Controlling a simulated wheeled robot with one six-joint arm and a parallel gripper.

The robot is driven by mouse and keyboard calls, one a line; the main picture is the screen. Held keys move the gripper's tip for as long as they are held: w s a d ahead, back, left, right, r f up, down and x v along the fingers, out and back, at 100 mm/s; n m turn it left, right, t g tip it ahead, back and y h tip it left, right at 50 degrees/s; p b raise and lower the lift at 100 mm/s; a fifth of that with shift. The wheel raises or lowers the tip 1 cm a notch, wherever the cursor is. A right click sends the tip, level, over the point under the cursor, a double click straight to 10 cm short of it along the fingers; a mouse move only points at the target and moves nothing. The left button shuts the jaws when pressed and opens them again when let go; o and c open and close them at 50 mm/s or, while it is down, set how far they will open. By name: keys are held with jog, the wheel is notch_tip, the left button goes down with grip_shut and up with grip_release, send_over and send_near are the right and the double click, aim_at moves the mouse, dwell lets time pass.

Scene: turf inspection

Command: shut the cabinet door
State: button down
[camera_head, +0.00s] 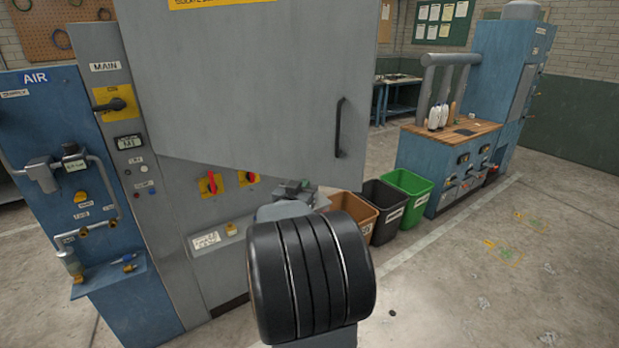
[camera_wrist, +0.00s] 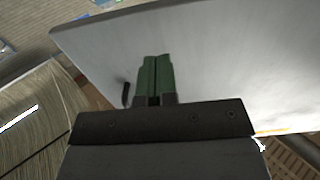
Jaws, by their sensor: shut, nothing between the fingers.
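The cabinet door (camera_head: 250,85) is a large grey panel in the head view. It stands open, swung out from the grey cabinet (camera_head: 165,215), with its free edge on the right. A black bar handle (camera_head: 339,128) is upright near that edge. My gripper (camera_head: 295,187) shows small just below the door's lower edge, partly hidden behind my dark arm link. In the wrist view the green fingers (camera_wrist: 155,78) are together and empty, in front of the pale door panel (camera_wrist: 230,60). The handle (camera_wrist: 126,94) is left of them. I cannot tell whether they touch the door.
A blue air panel (camera_head: 60,170) stands left of the cabinet. Brown (camera_head: 357,210), black (camera_head: 385,205) and green (camera_head: 408,185) bins stand right of it. A blue bench with a wooden top (camera_head: 470,133) is farther right. The floor at right (camera_head: 500,270) is open.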

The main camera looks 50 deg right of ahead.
aim_at(313, 175)
jog(key=shift+p+x, duration=0.5)
jog(key=shift+x, duration=2.1)
